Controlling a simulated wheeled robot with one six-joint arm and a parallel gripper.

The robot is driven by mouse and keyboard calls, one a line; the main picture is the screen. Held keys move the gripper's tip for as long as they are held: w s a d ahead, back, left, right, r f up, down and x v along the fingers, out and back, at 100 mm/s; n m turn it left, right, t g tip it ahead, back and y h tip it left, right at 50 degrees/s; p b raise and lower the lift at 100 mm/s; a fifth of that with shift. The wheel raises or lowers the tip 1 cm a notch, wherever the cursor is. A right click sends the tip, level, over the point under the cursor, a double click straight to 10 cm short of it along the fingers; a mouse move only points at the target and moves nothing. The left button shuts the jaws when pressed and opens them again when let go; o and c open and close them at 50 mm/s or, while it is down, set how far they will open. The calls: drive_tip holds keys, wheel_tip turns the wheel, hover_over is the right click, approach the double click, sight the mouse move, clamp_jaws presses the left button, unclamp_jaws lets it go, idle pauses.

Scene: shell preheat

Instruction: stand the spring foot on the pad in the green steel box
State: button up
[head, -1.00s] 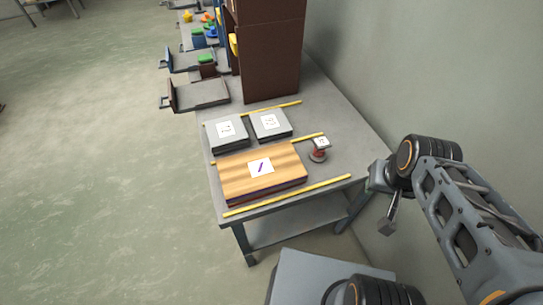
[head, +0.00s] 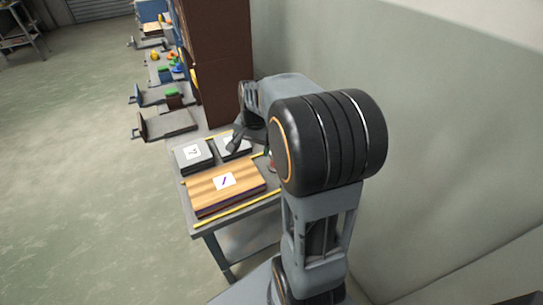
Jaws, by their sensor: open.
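A small round reddish and grey piece (head: 271,166), perhaps the spring foot, stands on the grey table (head: 199,215). Only a sliver of it shows at the left edge of my big black arm joint. My gripper (head: 237,142) is over the back of the table, beside the right grey labelled block (head: 224,142). It is open, though only a dark finger shows clearly and the rest is hidden by my arm. I see nothing held in it. I cannot make out a green steel box or its pad.
A striped wooden block (head: 205,191) with a marked card lies at the table's front. A left grey block (head: 183,160) lies behind it. Yellow strips (head: 238,208) mark the tabletop. A tall brown cabinet (head: 222,80) stands behind. Trays (head: 170,126) stand farther back. A wall closes the right.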

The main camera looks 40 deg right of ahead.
drive_tip(key=w+d+f+m+p, duration=0.1)
drive_tip(key=d+f+m, duration=0.1)
drive_tip(key=d+m, duration=0.1)
drive_tip(key=w+d+f+m+y+p, duration=0.1)
drive_tip(key=w+d+f+m, duration=0.1)
drive_tip(key=d, duration=0.4)
drive_tip(key=w+d+f+m+g+p, duration=0.1)
drive_tip(key=w+d+f+m, duration=0.1)
drive_tip(key=d+m, duration=0.2)
drive_tip(key=shift+d+f+p, duration=0.15)
drive_tip(key=shift+d+p, duration=0.15)
drive_tip(key=shift+d, duration=0.3)
drive_tip(key=f, duration=0.4)
drive_tip(key=a+f, duration=0.1)
drive_tip(key=f, duration=0.1)
drive_tip(key=shift+w+f, duration=0.15)
drive_tip(key=shift+f, duration=0.05)
drive_tip(key=shift+a+f+p, duration=0.25)
drive_tip(key=shift+f+p, duration=0.2)
drive_tip(key=shift+f, duration=1)
drive_tip(key=shift+a+f+p, duration=0.2)
drive_tip(key=shift+f+p, duration=0.25)
drive_tip(key=shift+f, duration=1)
drive_tip(key=c, duration=1.2)
drive_tip(key=shift+c, duration=0.5)
drive_tip(key=shift+r, duration=0.2)
